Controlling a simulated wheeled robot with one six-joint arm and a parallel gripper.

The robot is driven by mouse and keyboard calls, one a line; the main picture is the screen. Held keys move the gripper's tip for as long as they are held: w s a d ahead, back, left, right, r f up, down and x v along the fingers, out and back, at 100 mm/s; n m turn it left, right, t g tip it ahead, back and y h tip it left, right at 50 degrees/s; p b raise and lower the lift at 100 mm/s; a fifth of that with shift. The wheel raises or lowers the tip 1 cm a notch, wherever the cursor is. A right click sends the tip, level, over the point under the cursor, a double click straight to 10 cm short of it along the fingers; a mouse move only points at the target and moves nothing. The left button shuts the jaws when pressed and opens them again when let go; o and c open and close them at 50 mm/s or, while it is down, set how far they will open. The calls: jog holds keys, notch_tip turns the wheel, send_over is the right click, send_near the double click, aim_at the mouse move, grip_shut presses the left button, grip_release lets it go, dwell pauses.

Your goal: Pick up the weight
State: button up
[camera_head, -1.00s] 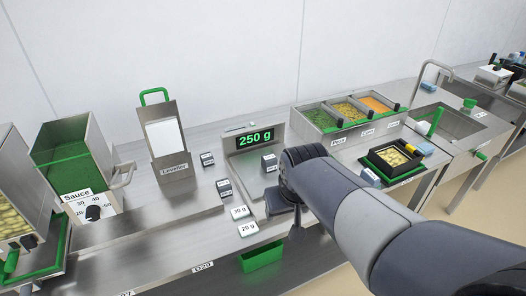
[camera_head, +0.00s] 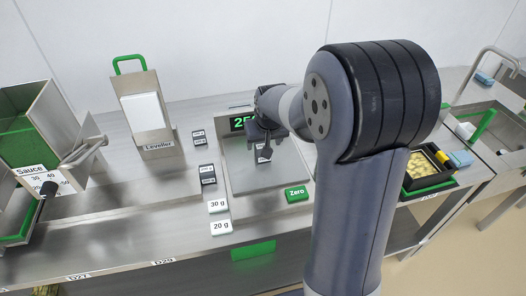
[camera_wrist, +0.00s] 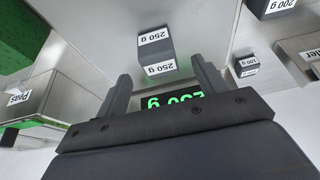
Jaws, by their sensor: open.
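The dark grey weight with white "250 g" labels (camera_head: 263,154) stands on the steel pan of the scale (camera_head: 270,178). In the wrist view the weight (camera_wrist: 155,50) lies just past and between my fingertips, apart from both. My gripper (camera_wrist: 161,70) is open and empty, with a finger on each side of the weight's line. In the head view my gripper (camera_head: 262,134) is over the pan at the weight, and partly hides it. The scale display (camera_wrist: 172,101) reads 250 g, upside down in the wrist view.
A green Zero button (camera_head: 297,194) is at the scale's front right. The leveller (camera_head: 145,115) stands behind left. My arm hides much of the right side.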

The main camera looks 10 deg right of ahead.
jog(key=shift+x, duration=2.75)
jog(key=c, duration=1.2)
jog(key=shift+r, duration=0.1)
